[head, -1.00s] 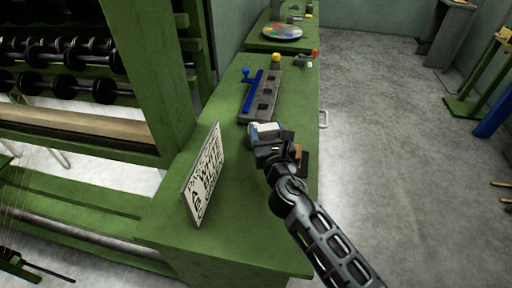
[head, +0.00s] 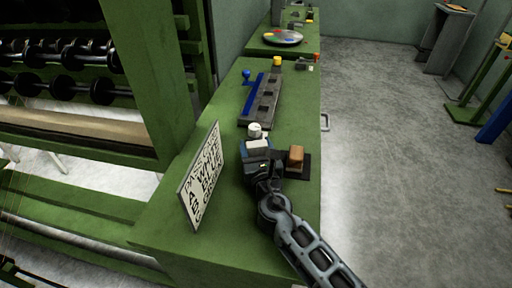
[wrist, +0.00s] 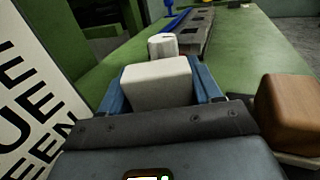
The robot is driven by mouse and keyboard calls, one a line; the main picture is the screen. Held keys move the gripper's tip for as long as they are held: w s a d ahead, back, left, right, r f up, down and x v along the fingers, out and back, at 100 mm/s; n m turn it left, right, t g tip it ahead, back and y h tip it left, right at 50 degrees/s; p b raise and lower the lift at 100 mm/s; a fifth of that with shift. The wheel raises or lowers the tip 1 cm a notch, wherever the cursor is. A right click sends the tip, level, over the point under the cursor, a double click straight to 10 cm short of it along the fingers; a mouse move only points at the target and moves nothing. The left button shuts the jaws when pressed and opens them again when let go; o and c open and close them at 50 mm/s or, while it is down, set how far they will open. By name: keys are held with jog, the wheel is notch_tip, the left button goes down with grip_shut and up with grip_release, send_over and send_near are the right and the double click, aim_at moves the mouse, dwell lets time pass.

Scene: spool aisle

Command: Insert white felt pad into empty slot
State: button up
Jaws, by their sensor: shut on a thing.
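My gripper (head: 257,151) is shut on a white block, which I take as the white felt pad (wrist: 157,82); it sits between the blue jaws in the wrist view and also shows in the head view (head: 258,145). The gripper is over the green bench, between a sign and a brown block. The dark grey slotted block (head: 266,103) lies farther along the bench, with several dark square openings in its top. It also shows at the top of the wrist view (wrist: 196,31). The pad is apart from it. The slots' insides are too small to read.
A white cylinder (head: 255,130) stands just beyond the gripper, before the slotted block. A brown block (head: 296,156) sits on a dark pad to the right. A lettered sign (head: 203,175) stands at left.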

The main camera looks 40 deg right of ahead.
jog(key=o, duration=1)
jog(key=shift+o, duration=0.2)
